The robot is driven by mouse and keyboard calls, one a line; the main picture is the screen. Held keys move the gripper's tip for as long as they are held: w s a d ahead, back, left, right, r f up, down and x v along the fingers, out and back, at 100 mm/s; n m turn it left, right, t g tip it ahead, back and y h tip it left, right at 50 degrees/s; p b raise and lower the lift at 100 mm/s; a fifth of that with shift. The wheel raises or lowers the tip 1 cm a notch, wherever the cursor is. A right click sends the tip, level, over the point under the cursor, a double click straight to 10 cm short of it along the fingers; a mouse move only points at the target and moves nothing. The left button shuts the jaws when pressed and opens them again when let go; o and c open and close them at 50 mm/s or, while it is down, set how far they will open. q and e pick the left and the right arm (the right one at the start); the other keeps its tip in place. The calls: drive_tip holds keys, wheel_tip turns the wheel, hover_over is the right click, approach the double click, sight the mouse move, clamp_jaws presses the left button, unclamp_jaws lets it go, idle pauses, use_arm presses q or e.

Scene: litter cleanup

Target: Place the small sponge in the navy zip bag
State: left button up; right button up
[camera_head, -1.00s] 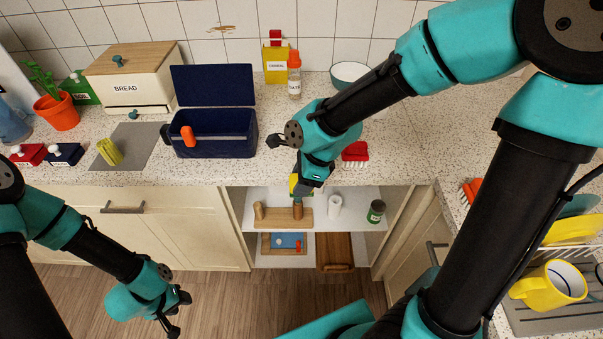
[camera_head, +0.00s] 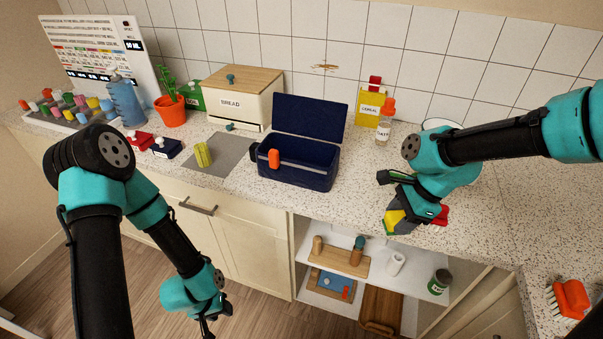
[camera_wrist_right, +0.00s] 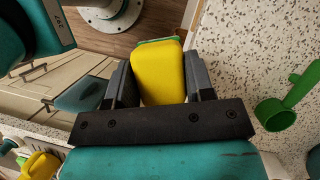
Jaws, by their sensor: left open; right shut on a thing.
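The navy zip bag (camera_head: 296,165) stands on the counter with its lid up and an orange tab at its front. My right gripper (camera_head: 397,218) is shut on the small sponge (camera_head: 394,221), at the counter's front edge, right of the bag. In the right wrist view, the sponge (camera_wrist_right: 159,76) is yellow with a green layer and sits between the two fingers (camera_wrist_right: 160,85). My left gripper (camera_head: 207,320) is open and empty, low in front of the cabinets. The bag's inside is partly in shadow.
A shaker bottle (camera_head: 384,124) and a cereal box (camera_head: 370,105) stand behind, right of the bag. Shelves stand open below the counter.

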drive_tip(key=s+d+r+n+g, duration=0.1)
drive_tip(key=d+r+n, duration=0.3)
drive_tip(key=d, duration=0.4)
drive_tip(key=s+d+r+n+g+h, duration=0.1)
drive_tip(key=s+d+r+n+g, duration=0.1)
drive_tip(key=d+r+n, duration=0.3)
drive_tip(key=d, duration=0.4)
drive_tip(key=shift+s+d+n+g+h, duration=0.2)
drive_tip(key=shift+s+n+g+h, duration=0.1)
drive_tip(key=shift+n, duration=0.1)
drive_tip(key=shift+w, duration=0.1)
